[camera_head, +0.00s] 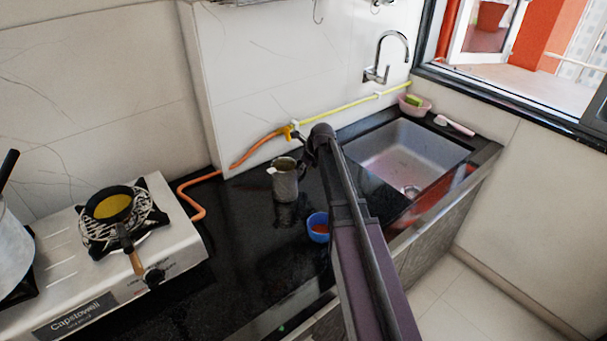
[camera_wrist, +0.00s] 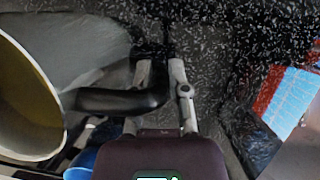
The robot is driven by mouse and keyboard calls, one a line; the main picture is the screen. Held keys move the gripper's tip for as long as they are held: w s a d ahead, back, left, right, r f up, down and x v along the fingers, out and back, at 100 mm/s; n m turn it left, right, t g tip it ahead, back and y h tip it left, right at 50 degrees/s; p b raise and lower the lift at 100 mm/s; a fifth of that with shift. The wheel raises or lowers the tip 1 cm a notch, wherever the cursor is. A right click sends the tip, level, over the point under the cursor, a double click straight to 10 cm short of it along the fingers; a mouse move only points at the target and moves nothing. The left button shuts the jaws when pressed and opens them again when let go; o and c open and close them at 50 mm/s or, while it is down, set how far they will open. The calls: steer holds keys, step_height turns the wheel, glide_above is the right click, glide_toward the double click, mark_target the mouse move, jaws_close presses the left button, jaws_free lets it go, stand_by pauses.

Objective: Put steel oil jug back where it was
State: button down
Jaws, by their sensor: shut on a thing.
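The steel oil jug (camera_head: 286,184) is upright over the black counter, between the stove and the sink. Its dark reflection shows just below it. I cannot tell whether its base touches the counter. My gripper (camera_head: 305,158) is at the jug's right side, partly hidden by my arm. In the wrist view, the jug (camera_wrist: 75,45) fills the left side, with yellowish colour inside its wide mouth. Its black handle (camera_wrist: 115,100) reaches between the fingers of my gripper (camera_wrist: 161,75), which is shut on it.
A blue bowl (camera_head: 318,228) with reddish contents stands close in front of the jug. An orange hose (camera_head: 194,201) runs behind it. The gas stove (camera_head: 180,225) with a small pan (camera_head: 112,206) is left. The sink (camera_head: 400,155) is right. Front counter is clear.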

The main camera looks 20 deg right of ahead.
steer(key=shift+f, duration=0.2)
stand_by(0.3)
steer(key=c, duration=0.6)
jaws_free()
steer(key=shift+c, duration=0.2)
steer(key=shift+r, duration=0.1)
steer(key=p+v, duration=1.1)
steer(key=v, duration=0.1)
steer(key=shift+r, duration=0.1)
steer(key=shift+s+a, duration=0.1)
stand_by(0.5)
